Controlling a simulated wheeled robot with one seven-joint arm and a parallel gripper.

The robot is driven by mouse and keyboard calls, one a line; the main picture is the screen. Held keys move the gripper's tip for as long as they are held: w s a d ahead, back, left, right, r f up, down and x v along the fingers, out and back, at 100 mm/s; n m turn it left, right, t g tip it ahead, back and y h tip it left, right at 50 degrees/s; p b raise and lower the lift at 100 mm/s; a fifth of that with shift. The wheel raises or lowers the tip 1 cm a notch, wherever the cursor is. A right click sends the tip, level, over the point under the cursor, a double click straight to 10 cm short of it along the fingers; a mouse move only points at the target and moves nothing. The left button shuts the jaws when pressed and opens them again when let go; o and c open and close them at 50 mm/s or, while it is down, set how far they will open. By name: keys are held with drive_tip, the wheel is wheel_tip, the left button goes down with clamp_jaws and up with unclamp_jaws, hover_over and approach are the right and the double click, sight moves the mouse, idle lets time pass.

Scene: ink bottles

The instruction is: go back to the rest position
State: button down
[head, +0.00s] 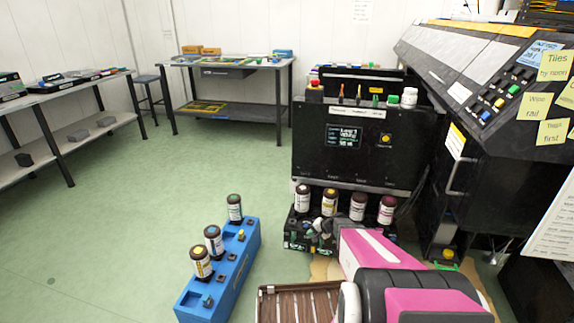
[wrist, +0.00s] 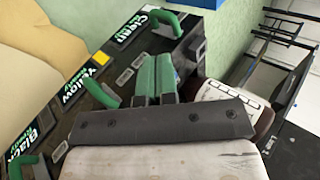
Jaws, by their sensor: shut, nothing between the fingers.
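My gripper (wrist: 156,76) shows in the wrist view with its two green-padded fingers together and nothing between them. In the head view my pink and white arm reaches toward the black printer's ink bay (head: 292,237), and the gripper end is dark and small beside the bottles. In the wrist view the fingers are over a black panel (wrist: 105,85) with green handles and labels reading Black, Yellow and Clean.
A blue rack (head: 232,268) on the floor side at left holds three upright bottles. A brown slatted tray (head: 290,303) is at the bottom. The large black printer (head: 490,120) stands at right. Tables (head: 228,63) stand at the back and left, with open green floor between.

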drive_tip(key=s+r+n+g+h, duration=0.4)
drive_tip(key=s+r+h, duration=0.4)
drive_tip(key=s+r, duration=1.3)
wheel_tip(320, 180, up, 3)
drive_tip(key=shift+n, duration=0.9)
